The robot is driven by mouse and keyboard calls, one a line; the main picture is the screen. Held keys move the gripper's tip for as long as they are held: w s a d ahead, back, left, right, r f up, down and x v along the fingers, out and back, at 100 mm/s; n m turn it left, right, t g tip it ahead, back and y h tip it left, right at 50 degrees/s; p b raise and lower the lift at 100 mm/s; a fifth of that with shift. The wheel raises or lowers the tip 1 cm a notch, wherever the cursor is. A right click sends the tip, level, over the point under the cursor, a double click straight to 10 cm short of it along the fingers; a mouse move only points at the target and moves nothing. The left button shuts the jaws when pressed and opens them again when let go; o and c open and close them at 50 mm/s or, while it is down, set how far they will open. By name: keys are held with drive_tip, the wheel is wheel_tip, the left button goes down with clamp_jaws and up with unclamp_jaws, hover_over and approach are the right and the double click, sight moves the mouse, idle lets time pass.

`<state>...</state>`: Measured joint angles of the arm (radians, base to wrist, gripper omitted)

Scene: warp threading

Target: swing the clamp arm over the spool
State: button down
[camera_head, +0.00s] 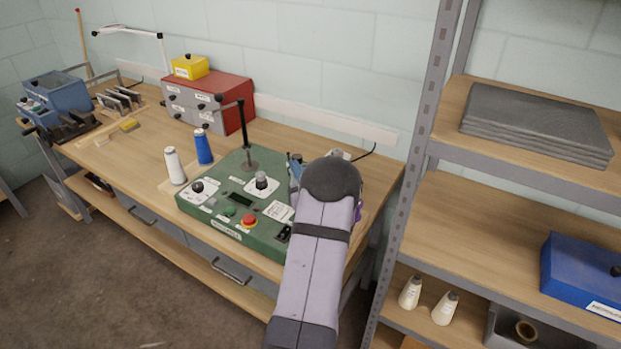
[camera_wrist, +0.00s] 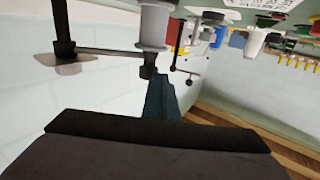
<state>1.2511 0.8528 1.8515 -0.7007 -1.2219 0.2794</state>
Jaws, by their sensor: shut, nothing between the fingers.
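In the wrist view, which looks upside down, a black bar that looks like the clamp arm (camera_wrist: 105,52) runs from a black post (camera_wrist: 62,22) at left. Its far end, with a black stub, overlaps a pale grey cylinder, apparently the spool (camera_wrist: 153,28); I cannot tell whether they touch. My gripper (camera_wrist: 156,82) is shut and empty, its tip close to that stub; contact is unclear. In the head view, my gripper (camera_head: 295,163) is partly hidden by my wrist above the green machine (camera_head: 215,210), and my arm covers the clamp and spool area.
A tall black post (camera_head: 244,130) with a side arm rises from the machine near my gripper. A red-and-grey box (camera_head: 225,105) sits behind. A shelf rack (camera_head: 412,150) stands at right.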

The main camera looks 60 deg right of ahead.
drive_tip(key=shift+r, duration=0.2)
drive_tip(key=b+v, duration=0.2)
drive_tip(key=v, duration=0.5)
drive_tip(key=shift+a+f+b, duration=0.15)
drive_tip(key=shift+f+b, duration=0.05)
drive_tip(key=shift+b, duration=0.2)
drive_tip(key=shift+s, duration=0.15)
